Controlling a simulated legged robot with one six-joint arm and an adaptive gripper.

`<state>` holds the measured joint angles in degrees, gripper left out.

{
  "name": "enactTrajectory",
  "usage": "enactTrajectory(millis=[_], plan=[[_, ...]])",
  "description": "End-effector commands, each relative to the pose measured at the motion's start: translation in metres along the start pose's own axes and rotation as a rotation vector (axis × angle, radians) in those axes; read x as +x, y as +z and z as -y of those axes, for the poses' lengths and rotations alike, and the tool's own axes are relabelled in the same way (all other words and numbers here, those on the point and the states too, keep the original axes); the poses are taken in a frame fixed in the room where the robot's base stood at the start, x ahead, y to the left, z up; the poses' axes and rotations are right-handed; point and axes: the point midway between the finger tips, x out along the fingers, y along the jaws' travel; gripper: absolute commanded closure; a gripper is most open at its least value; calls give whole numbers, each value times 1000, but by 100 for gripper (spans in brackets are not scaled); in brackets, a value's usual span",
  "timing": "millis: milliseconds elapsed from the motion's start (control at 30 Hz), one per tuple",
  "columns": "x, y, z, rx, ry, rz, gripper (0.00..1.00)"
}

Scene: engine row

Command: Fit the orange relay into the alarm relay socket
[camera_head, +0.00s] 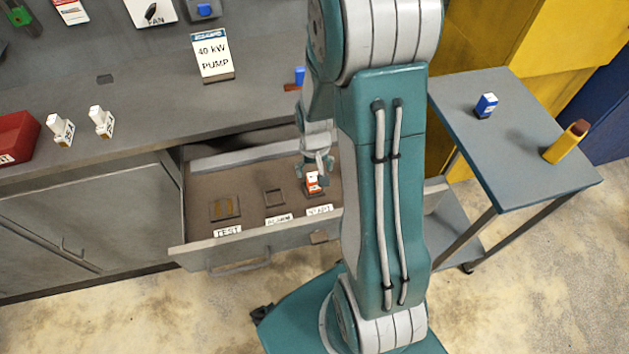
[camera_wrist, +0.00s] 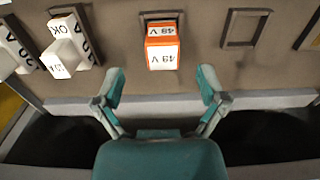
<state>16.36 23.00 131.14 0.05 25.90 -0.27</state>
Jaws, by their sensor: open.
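In the wrist view this empty frame (camera_wrist: 244,28) is right of the relay. My gripper (camera_wrist: 160,85) is open and empty, its fingers apart on either side of the relay's line and short of it. In the head view my gripper (camera_head: 316,166) is over the relay, partly hiding it.
The drawer (camera_head: 240,245) also has a TEST socket (camera_head: 225,208) at left. The bench holds two white relays (camera_head: 62,130) and a red box (camera_head: 15,138). A side table (camera_head: 530,120) carries blue and yellow items.

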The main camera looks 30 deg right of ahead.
Motion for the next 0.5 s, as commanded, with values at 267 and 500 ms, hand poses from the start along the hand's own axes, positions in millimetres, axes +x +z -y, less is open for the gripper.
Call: enactTrajectory(millis=[267,500], plan=[[27,-2,-1,-1,1,4,9],[54,-4,-4,-2,-1,1,9]])
